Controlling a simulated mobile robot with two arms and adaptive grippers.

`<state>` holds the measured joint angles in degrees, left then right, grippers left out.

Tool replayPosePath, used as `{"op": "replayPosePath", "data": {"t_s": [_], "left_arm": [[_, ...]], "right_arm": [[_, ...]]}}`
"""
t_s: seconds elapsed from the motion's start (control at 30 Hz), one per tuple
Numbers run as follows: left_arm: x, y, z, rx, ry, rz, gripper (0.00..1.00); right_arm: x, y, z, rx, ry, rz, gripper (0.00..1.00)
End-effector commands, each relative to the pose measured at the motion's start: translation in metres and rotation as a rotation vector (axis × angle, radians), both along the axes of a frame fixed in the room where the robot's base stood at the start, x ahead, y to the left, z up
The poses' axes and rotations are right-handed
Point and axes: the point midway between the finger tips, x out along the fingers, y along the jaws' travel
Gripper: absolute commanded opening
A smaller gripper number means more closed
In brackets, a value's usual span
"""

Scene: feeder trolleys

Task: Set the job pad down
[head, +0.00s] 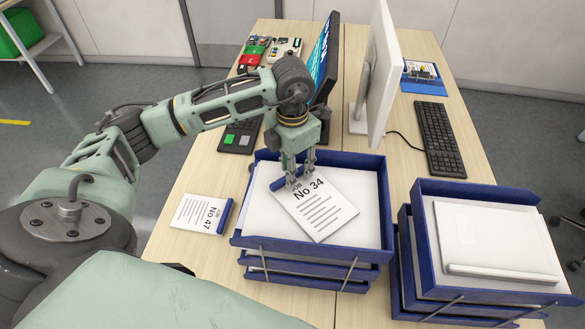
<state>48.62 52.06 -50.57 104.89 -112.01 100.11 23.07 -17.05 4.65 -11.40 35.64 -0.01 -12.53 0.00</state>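The job pad marked No 34 (316,207) is a white printed sheet or pad with a dark blue strip at its top edge. It lies at an angle over the white paper in the top of the middle blue tray stack (310,250); I cannot tell whether it rests on the paper or is just above it. My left gripper (300,172) points down at the pad's top edge, its fingers a little apart. Whether they pinch the pad is unclear. A second pad, No 47 (198,214), lies on the table left of the trays. My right gripper is not in view.
Another blue tray stack (422,240) with white contents stands at right. Behind are a monitor (378,75), a darker screen (324,60), a keyboard (439,138) and a blue tray (425,85). Bare table (200,185) shows around pad No 47.

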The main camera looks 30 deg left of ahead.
Motion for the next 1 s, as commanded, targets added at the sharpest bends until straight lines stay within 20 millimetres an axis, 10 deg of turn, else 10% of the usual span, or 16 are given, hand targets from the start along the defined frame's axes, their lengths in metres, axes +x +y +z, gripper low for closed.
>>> {"op": "replayPosePath", "data": {"t_s": [0.5,1.0], "left_arm": [[0.001,0.000,0.101,0.000,-0.006,0.000,0.33],[0.000,0.001,0.114,0.000,-0.001,0.000,0.33]], "right_arm": [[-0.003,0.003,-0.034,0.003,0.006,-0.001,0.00],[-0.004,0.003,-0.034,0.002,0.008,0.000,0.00]]}}
